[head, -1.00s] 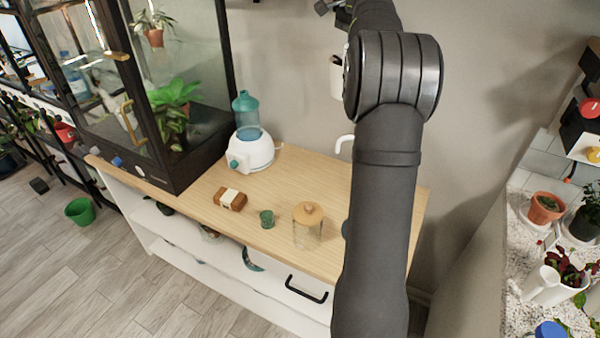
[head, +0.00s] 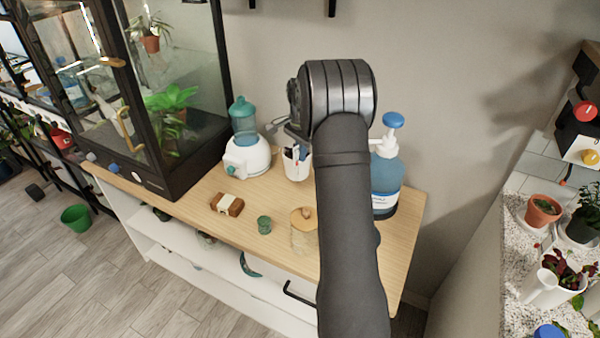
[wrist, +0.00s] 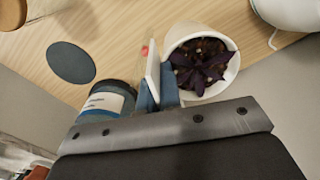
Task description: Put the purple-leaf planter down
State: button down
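The purple-leaf planter (wrist: 174,48) is a white pot with dark purple leaves and brown pebbly soil, just right of my fingers in the wrist view. In the head view its white pot (head: 291,167) shows left of my arm, low over the back of the wooden cabinet top. My gripper (wrist: 157,85) has blue pads close around a flat white piece at the pot's side, and seems shut on it. It shows small at the pot in the head view (head: 296,152). I cannot tell whether the pot's base touches the wood. A dark round mat (wrist: 71,62) lies bare on the top.
A white humidifier with teal tank (head: 246,155) stands left of the planter. A blue pump bottle (head: 384,185) stands to its right. The glass terrarium (head: 165,100) bounds the left.

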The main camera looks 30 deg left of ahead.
jog(key=shift+f, duration=2.9)
jog(key=c, duration=1.6)
grip_release()
jog(key=shift+f, duration=0.1)
jog(key=shift+c, duration=0.2)
notch_tip(320, 180, up, 12)
jog(key=shift+r, duration=0.2)
jog(key=shift+f, duration=0.1)
jog(key=shift+f, duration=4.1)
